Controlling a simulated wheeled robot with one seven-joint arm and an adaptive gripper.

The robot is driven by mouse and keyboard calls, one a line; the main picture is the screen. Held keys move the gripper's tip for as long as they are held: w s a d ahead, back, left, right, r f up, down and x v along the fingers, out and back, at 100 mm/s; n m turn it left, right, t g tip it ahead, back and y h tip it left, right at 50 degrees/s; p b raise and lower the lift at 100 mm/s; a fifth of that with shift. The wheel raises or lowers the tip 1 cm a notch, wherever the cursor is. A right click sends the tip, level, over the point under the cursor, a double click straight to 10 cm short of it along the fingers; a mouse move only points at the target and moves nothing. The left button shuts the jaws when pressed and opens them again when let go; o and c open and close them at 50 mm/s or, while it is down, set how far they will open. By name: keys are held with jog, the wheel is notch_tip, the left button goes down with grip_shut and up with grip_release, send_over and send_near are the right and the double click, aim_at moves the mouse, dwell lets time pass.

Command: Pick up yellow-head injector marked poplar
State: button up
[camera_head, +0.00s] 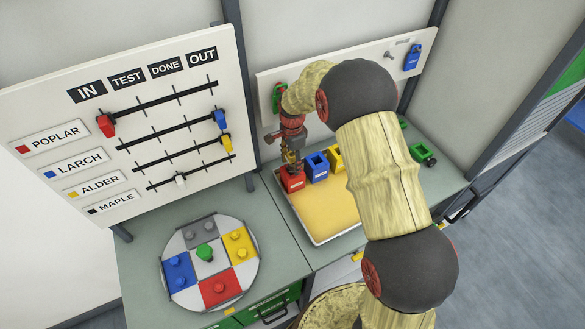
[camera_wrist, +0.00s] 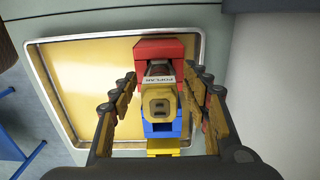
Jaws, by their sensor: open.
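The yellow-head injector (camera_wrist: 157,103) shows in the wrist view with a white label reading POPLAR. Its yellow head faces the camera, and its body stands at the red holder (camera_wrist: 166,47). My gripper (camera_wrist: 164,80) is open, with one finger on each side of the injector; a gap shows on both sides. In the head view my gripper (camera_head: 292,158) is low over the red holder (camera_head: 291,181), and the injector is hard to make out there.
A blue holder (camera_head: 317,167) and a yellow holder (camera_head: 336,157) stand beside the red one in the shallow tray (camera_head: 313,240). The tray front is empty. A round coloured plate (camera_head: 209,258) lies on the left bench. A status board (camera_head: 60,95) stands behind it.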

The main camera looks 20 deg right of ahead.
jog(key=shift+c, duration=0.9)
grip_shut()
jog(key=shift+r, duration=0.1)
